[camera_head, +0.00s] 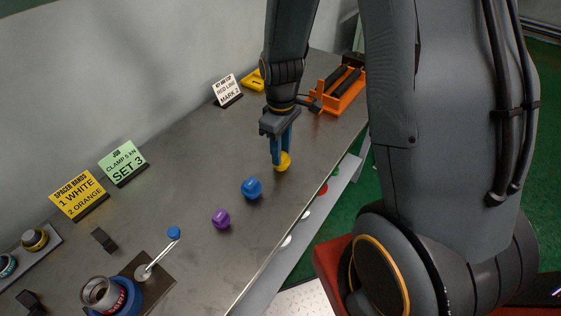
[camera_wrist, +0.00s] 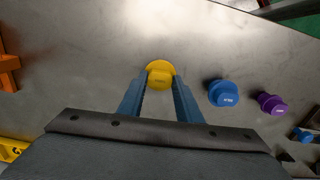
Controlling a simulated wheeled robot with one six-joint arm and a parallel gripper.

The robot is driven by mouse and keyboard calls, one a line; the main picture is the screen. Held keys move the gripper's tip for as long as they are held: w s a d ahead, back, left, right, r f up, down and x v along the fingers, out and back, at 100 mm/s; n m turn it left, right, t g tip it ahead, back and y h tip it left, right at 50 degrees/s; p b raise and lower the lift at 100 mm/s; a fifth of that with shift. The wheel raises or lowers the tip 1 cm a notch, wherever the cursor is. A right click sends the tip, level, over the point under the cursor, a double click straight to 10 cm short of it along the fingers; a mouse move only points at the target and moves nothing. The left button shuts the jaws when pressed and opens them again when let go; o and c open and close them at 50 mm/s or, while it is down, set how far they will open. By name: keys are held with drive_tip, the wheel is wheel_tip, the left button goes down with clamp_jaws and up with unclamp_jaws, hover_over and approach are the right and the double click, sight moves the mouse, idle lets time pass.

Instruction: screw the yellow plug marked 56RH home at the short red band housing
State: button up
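The yellow plug (camera_head: 284,162) stands on the grey bench, at the far end of a row of plugs. In the wrist view the yellow plug (camera_wrist: 159,68) shows a wide round flange and a narrower grip part; its marking is not readable. My gripper (camera_head: 277,157) points down at it. In the wrist view my gripper (camera_wrist: 160,82) has one blue finger close on each side of the grip part. I cannot tell whether the fingers touch it. A grey open-topped cylinder (camera_head: 101,290) in a blue ring stands at the lower left; I cannot tell if it is the short red band housing.
A blue plug (camera_head: 252,188) and a purple plug (camera_head: 221,219) stand nearby. A blue-tipped lever (camera_head: 158,253) rises beside the cylinder. An orange cradle (camera_head: 341,98) stands at the far end. Signs (camera_head: 123,163) line the wall.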

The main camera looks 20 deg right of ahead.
drive_tip(key=c, duration=0.6)
drive_tip(key=shift+o, duration=0.2)
drive_tip(key=shift+r, duration=0.15)
drive_tip(key=shift+r+p, duration=2.15)
drive_tip(key=shift+r, duration=0.25)
drive_tip(key=shift+d, duration=0.1)
